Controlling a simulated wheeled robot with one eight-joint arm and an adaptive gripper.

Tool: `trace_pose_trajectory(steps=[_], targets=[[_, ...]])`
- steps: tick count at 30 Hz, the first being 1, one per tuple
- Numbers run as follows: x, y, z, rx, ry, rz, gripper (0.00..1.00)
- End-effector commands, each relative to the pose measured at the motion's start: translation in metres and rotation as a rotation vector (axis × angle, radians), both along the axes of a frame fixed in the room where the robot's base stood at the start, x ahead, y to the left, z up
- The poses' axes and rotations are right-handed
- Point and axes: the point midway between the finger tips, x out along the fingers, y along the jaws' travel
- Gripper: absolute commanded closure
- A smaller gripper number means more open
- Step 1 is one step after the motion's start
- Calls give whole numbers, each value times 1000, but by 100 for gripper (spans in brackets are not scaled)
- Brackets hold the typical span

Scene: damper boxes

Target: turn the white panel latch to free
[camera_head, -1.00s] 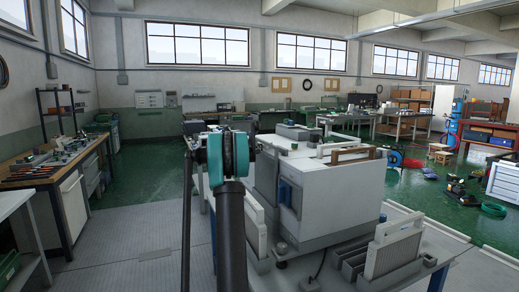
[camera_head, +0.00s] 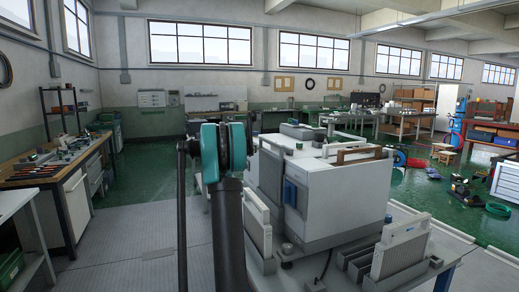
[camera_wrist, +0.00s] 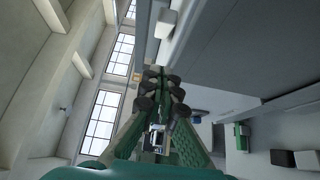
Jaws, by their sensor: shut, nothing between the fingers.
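In the wrist view my gripper (camera_wrist: 158,78) has green fingers with dark pads, closed together and empty. It points along a large grey surface (camera_wrist: 228,48) on the right. A small white block (camera_wrist: 166,22) stands against that surface just beyond the fingertips, apart from them in the picture; I cannot tell for sure whether it is the white panel latch. In the head view my arm hides the gripper. The large white box (camera_head: 345,195) stands just right of my arm, with a blue part (camera_head: 290,193) on its near left edge. No latch can be made out there.
A white slatted unit (camera_head: 401,248) stands front right of the box, and another (camera_head: 256,220) stands at its left, close to my arm. A wooden workbench (camera_head: 55,165) with tools is at the left. The green floor (camera_head: 150,180) between is clear.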

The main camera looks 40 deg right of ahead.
Motion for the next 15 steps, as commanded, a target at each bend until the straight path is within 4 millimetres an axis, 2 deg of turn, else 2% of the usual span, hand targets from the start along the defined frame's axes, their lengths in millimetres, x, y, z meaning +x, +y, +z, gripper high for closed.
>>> trace_pose_trajectory(steps=[3,9,12,15], targets=[[-11,20,0,0,0,0,100],[-21,38,0,0,0,0,100],[-18,40,0,0,0,-14,100],[-6,38,2,0,0,-69,100]])
